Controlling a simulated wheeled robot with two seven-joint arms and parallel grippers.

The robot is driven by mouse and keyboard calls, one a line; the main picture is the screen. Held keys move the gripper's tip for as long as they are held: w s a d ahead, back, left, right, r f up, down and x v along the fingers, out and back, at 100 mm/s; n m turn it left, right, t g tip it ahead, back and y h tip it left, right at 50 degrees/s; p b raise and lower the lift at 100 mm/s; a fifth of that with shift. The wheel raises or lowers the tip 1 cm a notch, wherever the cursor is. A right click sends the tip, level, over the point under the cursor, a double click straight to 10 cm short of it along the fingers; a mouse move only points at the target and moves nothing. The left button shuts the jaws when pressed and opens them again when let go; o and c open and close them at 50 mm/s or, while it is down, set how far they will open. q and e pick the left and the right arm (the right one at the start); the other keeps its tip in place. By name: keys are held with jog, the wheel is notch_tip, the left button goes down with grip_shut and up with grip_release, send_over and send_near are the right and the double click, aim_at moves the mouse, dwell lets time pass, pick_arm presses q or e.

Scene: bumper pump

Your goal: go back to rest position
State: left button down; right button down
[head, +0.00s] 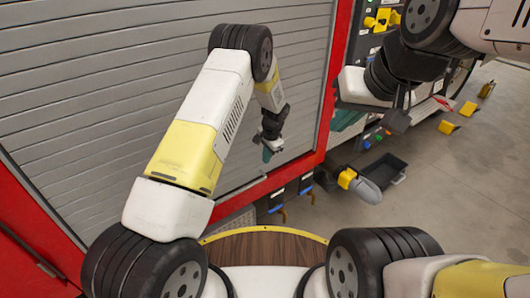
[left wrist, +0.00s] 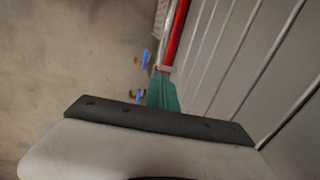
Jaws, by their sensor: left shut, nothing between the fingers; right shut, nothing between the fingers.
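My left arm reaches forward in the middle of the head view, in front of the grey roller shutter (head: 120,90). My left gripper (head: 267,153) hangs down near the shutter's right edge, teal fingers together and empty. In the left wrist view the teal fingers (left wrist: 162,92) show shut beyond the dark wrist edge, with nothing between them. My right arm comes in from the top right and bends in front of the panel. My right gripper (head: 347,120) shows only as a teal part below a white link, shut with nothing held; the rest is hidden.
A red frame (head: 335,75) borders the shutter. To its right is a panel with yellow fittings (head: 382,18) and coloured knobs. A black tray (head: 385,170) and a grey rounded part with a yellow collar (head: 346,178) stick out low. The grey floor (head: 470,200) is open at right.

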pick_arm(q)
jog(key=s+a+r+n+t+h, duration=0.1)
jog(key=s+a+r+n, duration=0.2)
jog(key=r, duration=0.7)
jog(key=s+a+r+n, duration=0.1)
jog(key=s+a+r, duration=0.25)
jog(key=r, duration=0.65)
jog(key=s+a+r+n+t+h, duration=0.1)
jog(key=s+a+r, duration=0.3)
jog(key=r, duration=0.6)
jog(key=s+a+r+n, duration=0.1)
jog(key=s+r, duration=0.2)
jog(key=s, duration=0.5)
jog(key=s+a+r+n+t+h, duration=0.1)
jog(key=s+r+n, duration=0.1)
jog(key=s, duration=0.6)
jog(key=s+a+r+n+t, duration=0.1)
jog(key=s+r, duration=0.3)
jog(key=s, duration=0.5)
jog(key=shift+a+r+n, duration=0.15)
jog(key=shift+a+n, duration=0.45)
